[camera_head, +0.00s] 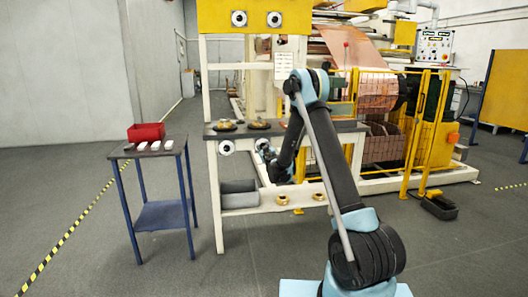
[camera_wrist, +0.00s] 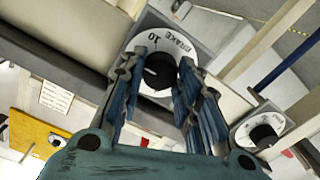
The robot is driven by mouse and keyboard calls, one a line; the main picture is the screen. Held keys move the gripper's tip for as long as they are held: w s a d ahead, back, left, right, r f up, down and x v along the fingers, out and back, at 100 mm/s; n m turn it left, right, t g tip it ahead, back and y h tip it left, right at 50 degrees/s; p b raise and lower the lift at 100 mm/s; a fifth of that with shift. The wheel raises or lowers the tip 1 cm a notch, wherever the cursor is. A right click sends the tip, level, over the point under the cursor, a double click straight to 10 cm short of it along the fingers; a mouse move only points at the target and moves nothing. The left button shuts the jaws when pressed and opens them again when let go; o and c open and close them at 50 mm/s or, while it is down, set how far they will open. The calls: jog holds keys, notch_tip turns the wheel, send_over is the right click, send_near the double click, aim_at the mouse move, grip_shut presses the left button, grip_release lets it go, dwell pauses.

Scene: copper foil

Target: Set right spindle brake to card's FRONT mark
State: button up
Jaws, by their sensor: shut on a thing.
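The right spindle brake dial (camera_head: 262,144) is on the front of the workbench, partly hidden by my arm. In the wrist view, it is a white disc (camera_wrist: 182,42) on a grey plate, printed "BRAKE" and "10", with a black knob (camera_wrist: 158,70) at its centre. My gripper (camera_wrist: 162,64) is shut on this black knob, one finger on each side; the fingers hide part of the scale. My gripper (camera_head: 269,160) also shows at the bench front in the head view. A white card (camera_head: 284,66) hangs above the bench; its text is too small to read.
A second dial (camera_head: 226,147) is to the left on the bench front; it shows at lower right in the wrist view (camera_wrist: 262,136). A side table (camera_head: 150,150) with a red bin (camera_head: 146,132) stands at left. A grey bin (camera_head: 239,194) sits on the lower shelf.

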jog(key=shift+a+m, duration=0.2)
jog(key=shift+m, duration=0.1)
jog(key=o, duration=1.1)
jog(key=shift+d, duration=0.1)
jog(key=v, duration=1.2)
jog(key=shift+w, duration=0.1)
